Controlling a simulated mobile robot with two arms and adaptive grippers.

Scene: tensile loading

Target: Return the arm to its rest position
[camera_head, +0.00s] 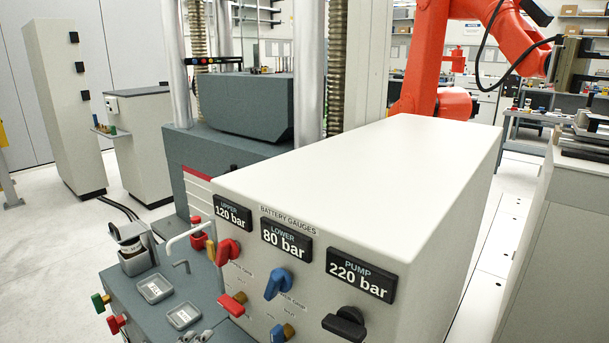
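Neither of my grippers nor any arm that I can be sure is mine shows in the head view. The grey control cabinet (370,165) fills the middle. Its front has gauge displays reading UPPER 120 bar (233,213), LOWER 80 bar (286,239) and PUMP 220 bar (360,276). Below them are a red valve handle (228,251), a blue valve handle (279,284) and a black valve handle (345,325). The tensile machine (235,100) with its metal columns stands behind the cabinet.
A side bench (150,320) at lower left carries small trays (155,288), a metal fixture (132,245) and coloured knobs. A large orange-red arm (425,60) stands behind the cabinet. Another bench (560,230) is at right. Floor (45,255) is clear at left.

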